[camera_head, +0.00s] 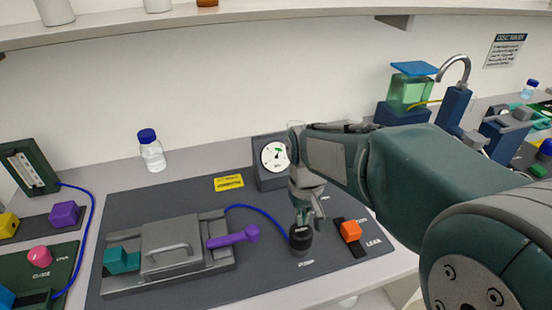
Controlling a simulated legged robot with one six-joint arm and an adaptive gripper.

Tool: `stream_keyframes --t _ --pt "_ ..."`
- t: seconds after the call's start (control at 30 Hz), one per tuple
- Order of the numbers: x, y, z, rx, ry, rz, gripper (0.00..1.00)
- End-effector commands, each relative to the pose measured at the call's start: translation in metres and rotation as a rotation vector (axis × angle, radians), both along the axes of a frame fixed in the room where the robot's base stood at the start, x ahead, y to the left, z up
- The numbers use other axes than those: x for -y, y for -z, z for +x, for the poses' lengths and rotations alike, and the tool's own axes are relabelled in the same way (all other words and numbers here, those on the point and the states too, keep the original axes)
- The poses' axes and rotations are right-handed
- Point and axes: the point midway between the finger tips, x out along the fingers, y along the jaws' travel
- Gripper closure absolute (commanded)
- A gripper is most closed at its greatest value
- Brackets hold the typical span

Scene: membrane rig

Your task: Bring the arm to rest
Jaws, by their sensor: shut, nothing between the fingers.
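My arm reaches in from the right side of the body camera view. My gripper (301,215) points down with its fingers shut and empty, right above the dark round pump knob (301,238) on the grey mat. From this angle I cannot tell whether the fingertips touch the knob. The membrane rig (172,247), a grey block with a handle, lies left of my gripper, with a purple lever (233,238) and a teal block (121,261) at its ends. A round gauge (273,157) stands behind my gripper, partly hidden by my arm.
An orange switch (350,231) sits close to the right of my gripper. A blue hose (262,211) runs from the rig towards the knob. A blue-capped bottle (151,151) stands behind the mat. A shelf (250,17) spans the wall above. A green tank (408,92) stands beyond my arm.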

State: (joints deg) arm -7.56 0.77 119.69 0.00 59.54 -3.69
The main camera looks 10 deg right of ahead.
Motion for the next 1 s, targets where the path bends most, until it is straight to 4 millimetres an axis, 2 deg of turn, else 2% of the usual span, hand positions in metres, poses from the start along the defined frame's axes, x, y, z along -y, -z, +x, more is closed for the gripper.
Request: stream_keyframes --t 0.33,0.47,0.7,1.0 --pt "0.0 0.0 0.0 0.001 0.0 0.0 1.0" --pt "0.004 -0.01 -0.008 0.033 0.013 0.004 1.0" --pt "0.022 -0.046 -0.049 0.182 0.072 0.022 1.0" --pt "0.041 -0.071 -0.107 0.38 0.149 0.04 1.0"
